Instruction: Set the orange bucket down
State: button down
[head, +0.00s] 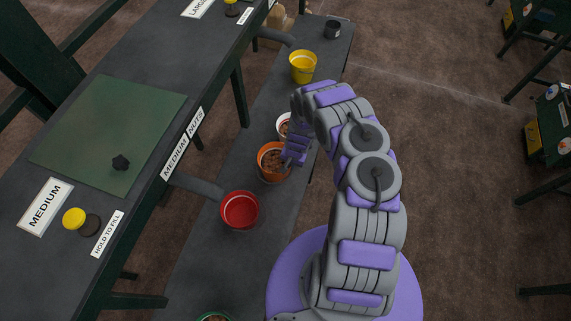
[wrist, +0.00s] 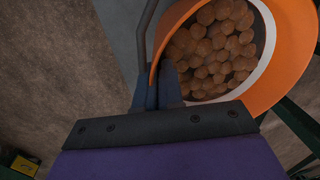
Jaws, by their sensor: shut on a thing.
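The orange bucket (head: 271,174) is at the low grey bench in the head view, between a red bucket and a white-rimmed one. In the wrist view the orange bucket (wrist: 291,75) is close up and holds many round brown nuts (wrist: 213,52). My gripper (head: 292,158) reaches down to the bucket's rim from the right. In the wrist view my gripper (wrist: 170,84) is shut on the rim's near left edge. The bucket's base is hidden, so I cannot tell whether it touches the bench.
A taller table (head: 130,70) with chutes stands left. Brown floor lies right.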

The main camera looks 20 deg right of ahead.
aim_at(275, 168)
jog(key=w, duration=0.1)
jog(key=w+b, duration=0.1)
jog(key=w, duration=0.1)
jog(key=shift+d+f+b, duration=0.3)
jog(key=shift+w+a, duration=0.2)
jog(key=shift+w, duration=0.2)
jog(key=f+b, duration=0.1)
jog(key=a+f+b, duration=0.1)
jog(key=shift+w+f, duration=0.2)
jog(key=shift+f, duration=0.2)
jog(key=shift+d+f, duration=0.1)
jog(key=shift+f, duration=0.2)
jog(key=shift+d, duration=0.45)
jog(key=c, duration=1.3)
grip_release()
jog(key=shift+a, duration=0.35)
jog(key=shift+o, duration=0.2)
